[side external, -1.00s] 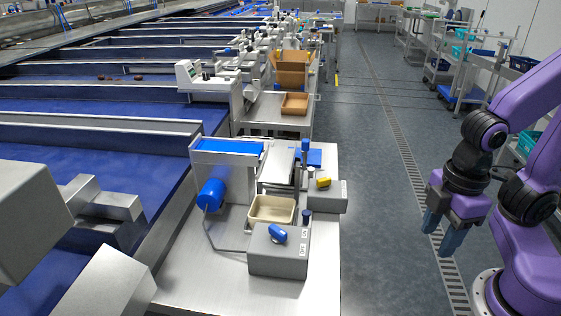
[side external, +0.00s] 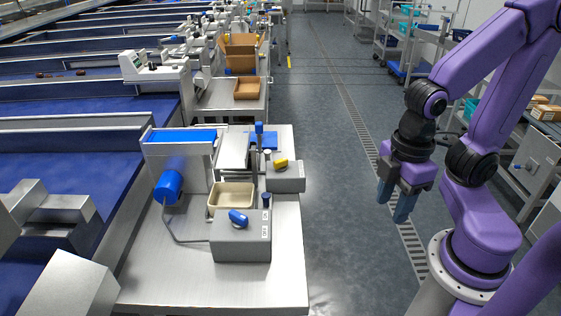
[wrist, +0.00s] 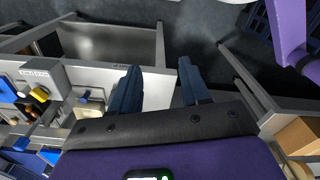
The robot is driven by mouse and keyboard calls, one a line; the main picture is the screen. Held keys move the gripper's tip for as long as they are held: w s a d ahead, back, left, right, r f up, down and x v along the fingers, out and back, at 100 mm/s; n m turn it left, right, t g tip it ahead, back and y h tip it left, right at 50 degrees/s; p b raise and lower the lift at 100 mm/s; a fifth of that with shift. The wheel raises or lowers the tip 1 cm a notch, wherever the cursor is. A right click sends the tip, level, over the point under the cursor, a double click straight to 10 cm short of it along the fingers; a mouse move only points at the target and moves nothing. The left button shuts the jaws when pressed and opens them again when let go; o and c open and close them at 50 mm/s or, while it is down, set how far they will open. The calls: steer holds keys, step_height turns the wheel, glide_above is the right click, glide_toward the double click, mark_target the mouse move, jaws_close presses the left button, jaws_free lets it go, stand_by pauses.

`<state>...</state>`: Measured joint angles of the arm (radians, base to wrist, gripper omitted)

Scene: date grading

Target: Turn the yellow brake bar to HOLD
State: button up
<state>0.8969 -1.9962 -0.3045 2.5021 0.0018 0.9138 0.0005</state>
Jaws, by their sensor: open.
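A small yellow bar (side external: 281,163) lies on top of a grey box (side external: 287,180) at the right edge of the steel bench. Its setting cannot be read. A nearer grey box (side external: 240,241) carries a blue knob (side external: 238,217) and small white labels on its right side. My gripper (side external: 391,203) hangs over the floor, right of the bench and well apart from both boxes. Its two blue fingers are open and empty. In the wrist view my gripper (wrist: 159,68) points at bare floor and bench edge; a small yellow part (wrist: 40,94) shows at far left beside a labelled grey box.
A beige tray (side external: 231,196) and a blue cylinder (side external: 168,187) stand on the bench. A thin blue-topped post (side external: 259,140) rises behind the beige tray. The floor aisle (side external: 335,200) between bench and arm is clear. Carts stand at the far right.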

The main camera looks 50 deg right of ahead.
steer(key=w+a+r, duration=0.3)
steer(key=w, duration=0.6)
steer(key=r+n, duration=0.2)
glide_above(283, 159)
step_height(283, 159, down, 18)
steer(key=shift+r, duration=0.2)
jaws_close()
